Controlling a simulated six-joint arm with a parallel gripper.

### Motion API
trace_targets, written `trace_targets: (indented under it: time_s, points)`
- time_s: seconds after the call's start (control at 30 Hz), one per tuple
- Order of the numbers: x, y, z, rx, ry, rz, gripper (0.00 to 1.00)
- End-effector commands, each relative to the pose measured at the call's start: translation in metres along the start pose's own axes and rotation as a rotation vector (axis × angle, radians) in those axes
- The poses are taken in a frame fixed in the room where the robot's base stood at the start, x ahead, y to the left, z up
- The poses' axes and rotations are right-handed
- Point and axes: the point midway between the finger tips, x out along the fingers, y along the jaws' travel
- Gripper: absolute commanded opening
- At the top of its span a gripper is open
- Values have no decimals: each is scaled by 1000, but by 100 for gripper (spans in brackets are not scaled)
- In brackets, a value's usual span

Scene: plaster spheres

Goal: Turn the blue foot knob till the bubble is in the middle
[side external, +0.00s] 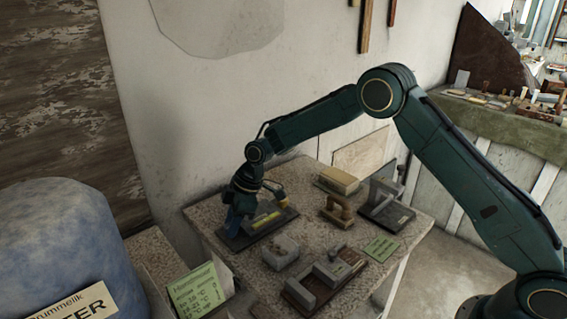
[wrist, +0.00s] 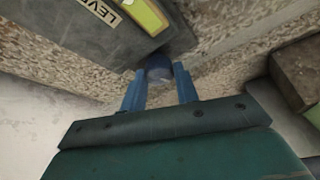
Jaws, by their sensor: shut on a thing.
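The dark level plate (side external: 258,231) lies at the left back of the stone-topped table, with a yellow-green vial (side external: 267,218) on it. In the wrist view the plate (wrist: 75,38) shows part of a "LEVEL" label and one end of the vial (wrist: 146,14). The bubble cannot be made out in either view. The blue foot knob (wrist: 158,75) stands at the plate's edge, between my blue fingertips. My gripper (wrist: 159,69) is shut on the knob. In the side view my gripper (side external: 236,218) is at the plate's left end and hides the knob.
A grey block (side external: 280,250), a brown fixture with grey blocks (side external: 325,278), a wooden stamp-like piece (side external: 337,211), a pale box (side external: 337,180) and a metal stand (side external: 386,205) share the table. A green card (side external: 381,248) lies at the right. The wall is close behind.

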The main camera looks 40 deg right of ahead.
Motion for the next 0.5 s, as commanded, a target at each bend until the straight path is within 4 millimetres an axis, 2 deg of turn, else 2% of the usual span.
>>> trace_targets:
  time_s: [0.2,0.5]
  points:
    - [-1,-1,0,85,-1,35,8]
    - [-1,0,0,113,-1,47,8]
